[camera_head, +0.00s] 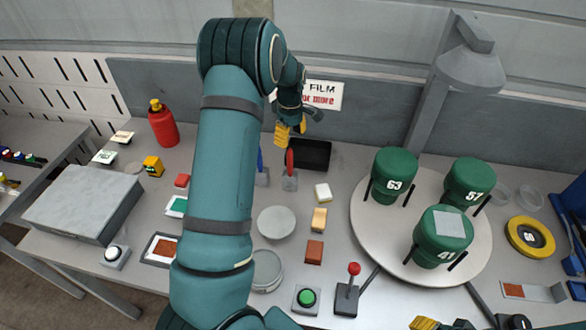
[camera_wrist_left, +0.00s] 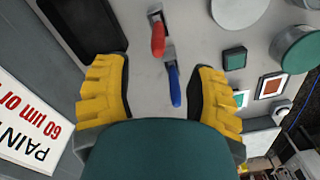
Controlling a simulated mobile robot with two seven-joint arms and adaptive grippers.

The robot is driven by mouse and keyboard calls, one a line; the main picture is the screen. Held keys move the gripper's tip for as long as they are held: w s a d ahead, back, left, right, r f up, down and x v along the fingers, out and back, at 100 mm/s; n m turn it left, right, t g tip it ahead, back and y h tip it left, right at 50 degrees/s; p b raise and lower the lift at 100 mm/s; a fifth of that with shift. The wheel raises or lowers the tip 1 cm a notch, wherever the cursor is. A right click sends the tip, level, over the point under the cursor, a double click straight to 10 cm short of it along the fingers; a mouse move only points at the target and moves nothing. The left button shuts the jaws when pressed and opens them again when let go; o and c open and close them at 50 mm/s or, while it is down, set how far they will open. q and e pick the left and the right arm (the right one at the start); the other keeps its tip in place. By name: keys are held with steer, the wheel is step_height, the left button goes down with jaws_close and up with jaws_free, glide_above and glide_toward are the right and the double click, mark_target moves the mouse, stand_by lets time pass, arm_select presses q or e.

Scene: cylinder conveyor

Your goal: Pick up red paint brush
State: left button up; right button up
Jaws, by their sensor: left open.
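The red paint brush (camera_head: 290,161) is on the grey table, its red handle toward the back wall and its grey head toward the front. It also shows in the left wrist view (camera_wrist_left: 158,38), near the top between my finger lines. A blue paint brush (camera_head: 260,161) is beside it, partly hidden by my left arm; in the wrist view its blue handle (camera_wrist_left: 175,88) lies between the fingers. My left gripper (camera_head: 291,129) is open and empty above the table, just behind the red brush. My right gripper (camera_head: 425,323) shows only as a yellow piece at the bottom edge.
A black tray (camera_head: 318,155) is right of the red brush. A round turntable (camera_head: 366,225) carries green canisters at right. A red bottle (camera_head: 163,124) stands at left. Small blocks, discs and a joystick (camera_head: 348,295) occupy the middle and front. My left arm hides part of the table.

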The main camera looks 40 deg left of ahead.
mark_target(290, 150)
arm_select(q)
step_height(290, 150, down, 5)
steer(key=shift+f+b, duration=0.2)
steer(key=shift+b, duration=0.3)
arm_select(e)
steer(key=shift+f, duration=0.5)
arm_select(q)
steer(key=f+b, duration=0.2)
steer(key=f, duration=0.1)
steer(key=f+b, duration=0.1)
steer(key=f, duration=0.1)
steer(key=shift+w+a+f, duration=0.1)
steer(key=shift+w+a, duration=0.05)
steer(key=shift+a, duration=0.15)
arm_select(e)
step_height(290, 150, down, 4)
steer(key=shift+r, duration=0.2)
steer(key=shift+r, duration=0.1)
arm_select(q)
jaws_close()
